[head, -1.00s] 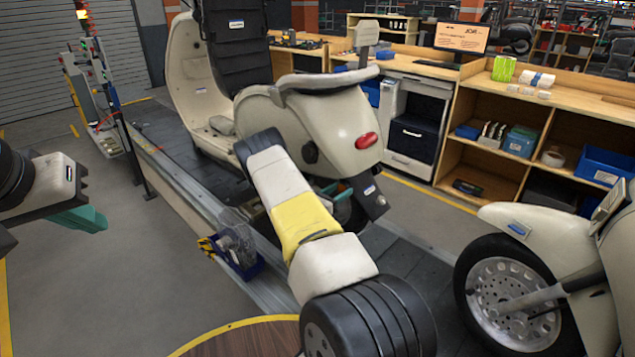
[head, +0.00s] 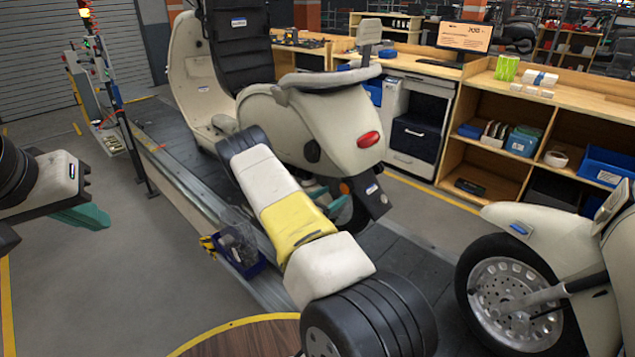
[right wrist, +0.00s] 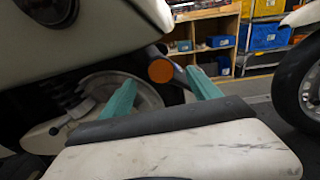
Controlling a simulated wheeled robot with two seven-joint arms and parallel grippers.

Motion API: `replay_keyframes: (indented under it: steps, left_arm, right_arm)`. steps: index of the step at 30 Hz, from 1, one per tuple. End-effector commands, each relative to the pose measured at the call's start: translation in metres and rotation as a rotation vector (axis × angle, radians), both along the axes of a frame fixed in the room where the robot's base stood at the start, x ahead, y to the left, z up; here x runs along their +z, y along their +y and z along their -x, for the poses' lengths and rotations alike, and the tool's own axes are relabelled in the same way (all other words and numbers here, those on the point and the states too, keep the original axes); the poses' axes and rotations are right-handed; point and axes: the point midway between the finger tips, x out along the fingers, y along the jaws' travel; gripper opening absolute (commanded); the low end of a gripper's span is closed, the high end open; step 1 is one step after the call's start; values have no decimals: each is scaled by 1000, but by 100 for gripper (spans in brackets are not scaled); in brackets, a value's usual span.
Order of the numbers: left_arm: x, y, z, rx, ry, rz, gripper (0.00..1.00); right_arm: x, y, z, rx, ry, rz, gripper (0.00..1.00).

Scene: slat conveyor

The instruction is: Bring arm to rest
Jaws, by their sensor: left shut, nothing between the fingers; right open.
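My right arm (head: 295,225) reaches over the conveyor in the head view, in front of the cream scooter (head: 320,120). Its gripper is mostly hidden behind the arm there; a bit of teal shows near the scooter's rear wheel. In the right wrist view the right gripper (right wrist: 160,92) has its two teal fingers apart, with nothing held. The scooter's wheel and an orange reflector (right wrist: 161,70) show behind them; I cannot tell whether they touch. My left gripper (head: 82,216) is shut and empty at the left, over clear floor.
A second scooter (head: 535,290) stands at the right. A blue bin (head: 243,262) hangs at the conveyor's near edge (head: 185,200), beside my right arm. A round wooden table (head: 240,340) is at the bottom. Shelving (head: 490,100) stands behind. The floor at left is free.

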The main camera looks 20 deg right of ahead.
Motion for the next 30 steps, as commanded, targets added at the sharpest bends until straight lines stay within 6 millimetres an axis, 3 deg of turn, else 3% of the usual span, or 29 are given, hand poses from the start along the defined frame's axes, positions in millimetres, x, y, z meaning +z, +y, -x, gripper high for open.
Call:
replay_keyframes:
  steps: [6,10,13,17,22,30]
  left_arm:
    - [0,0,0,0,0,0,0]
    - [0,0,0,0,0,0,0]
    - [0,0,0,0,0,0,0]
    - [0,0,0,0,0,0,0]
    - [0,0,0,0,0,0,0]
    - [0,0,0,0,0,0,0]
  right_arm:
    - [0,20,8,0,-1,1,72]
    - [2,21,10,-6,-5,-3,72]
    - [15,17,14,-45,-34,-34,72]
    - [51,9,33,-174,-124,-141,72]
    - [105,6,75,-395,-287,-355,72]
    - [171,37,145,-689,-539,-729,72]
